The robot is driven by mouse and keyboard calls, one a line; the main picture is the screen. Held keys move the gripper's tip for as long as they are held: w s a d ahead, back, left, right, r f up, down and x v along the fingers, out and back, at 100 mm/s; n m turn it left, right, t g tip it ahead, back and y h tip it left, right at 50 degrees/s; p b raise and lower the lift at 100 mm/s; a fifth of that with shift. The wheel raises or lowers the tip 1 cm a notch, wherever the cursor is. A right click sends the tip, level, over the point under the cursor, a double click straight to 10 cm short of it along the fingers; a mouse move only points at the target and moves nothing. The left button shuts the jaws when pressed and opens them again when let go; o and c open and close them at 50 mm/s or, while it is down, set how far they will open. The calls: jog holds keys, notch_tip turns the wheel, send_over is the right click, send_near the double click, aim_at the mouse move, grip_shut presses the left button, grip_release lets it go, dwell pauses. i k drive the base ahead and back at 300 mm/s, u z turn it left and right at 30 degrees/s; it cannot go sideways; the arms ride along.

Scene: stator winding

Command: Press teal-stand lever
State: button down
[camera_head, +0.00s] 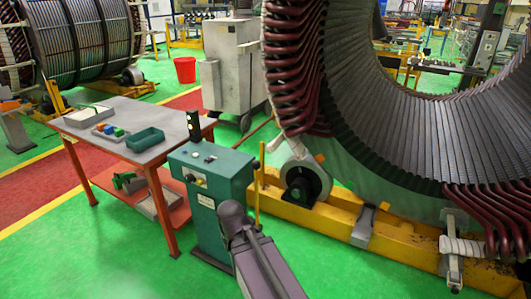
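The teal stand (213,205) stands upright near the picture's middle. My grey arm rises from the bottom edge. Its dark rounded end, seemingly my gripper (233,217), overlaps the stand's lower right side in the picture. Fingers are not distinguishable, and contact cannot be told.
A work table (95,122) with trays and small coloured blocks stands left of the stand. A large stator (420,130) on a yellow frame (330,220) fills the right. A grey cabinet (232,75) and red bucket (185,70) stand behind. Green floor is clear at front left.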

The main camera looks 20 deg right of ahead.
aim_at(256, 164)
jog(key=z, duration=0.45)
jog(key=i, duration=0.9)
jog(key=z, duration=0.15)
